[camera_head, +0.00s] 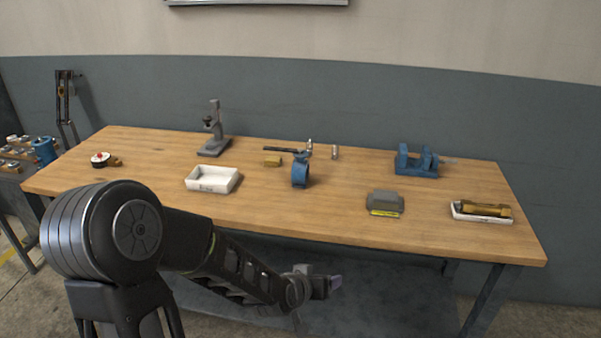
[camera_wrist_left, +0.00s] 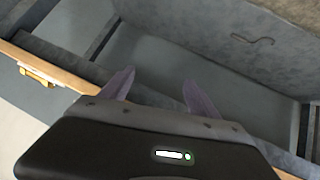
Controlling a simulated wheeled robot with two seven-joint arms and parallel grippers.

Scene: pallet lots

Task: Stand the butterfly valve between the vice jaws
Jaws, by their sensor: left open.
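The blue butterfly valve (camera_head: 300,172) stands on the wooden table near its middle, with a dark lever reaching left from its top. The blue vice (camera_head: 417,161) is at the back right of the table. Its jaws stand apart, and nothing shows between them. My left gripper (camera_head: 328,285) is in front of the table, below the level of its top, and apart from the valve. In the left wrist view my left gripper (camera_wrist_left: 158,85) has its two fingers spread with nothing between them. My right gripper is in neither view.
Table space between valve and vice is mostly clear.

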